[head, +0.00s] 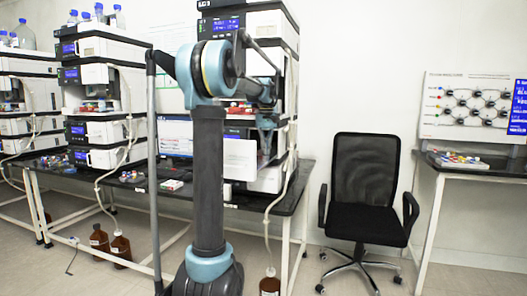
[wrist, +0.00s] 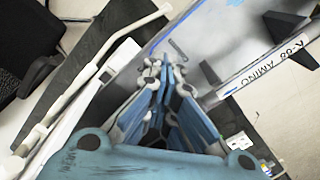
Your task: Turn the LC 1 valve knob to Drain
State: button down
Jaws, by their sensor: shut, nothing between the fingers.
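I cannot pick out the LC 1 valve knob in either view. Instrument stacks with blue displays stand along the bench: one at the far left (head: 28,95), one left of centre (head: 95,48), and one behind my arm (head: 270,22). Their labels are too small to read surely. My gripper (wrist: 165,78) shows in the wrist view with its blue-grey fingers together and nothing between them. In the head view my arm stands in front of the right stack, hiding part of it, and I cannot make out the fingertips clearly.
A black office chair (head: 366,185) stands right of the dark bench (head: 293,188). Brown bottles (head: 120,248) stand on the floor. A valve diagram board (head: 475,108) is at far right.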

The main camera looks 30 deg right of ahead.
jog(key=shift+n, duration=1.1)
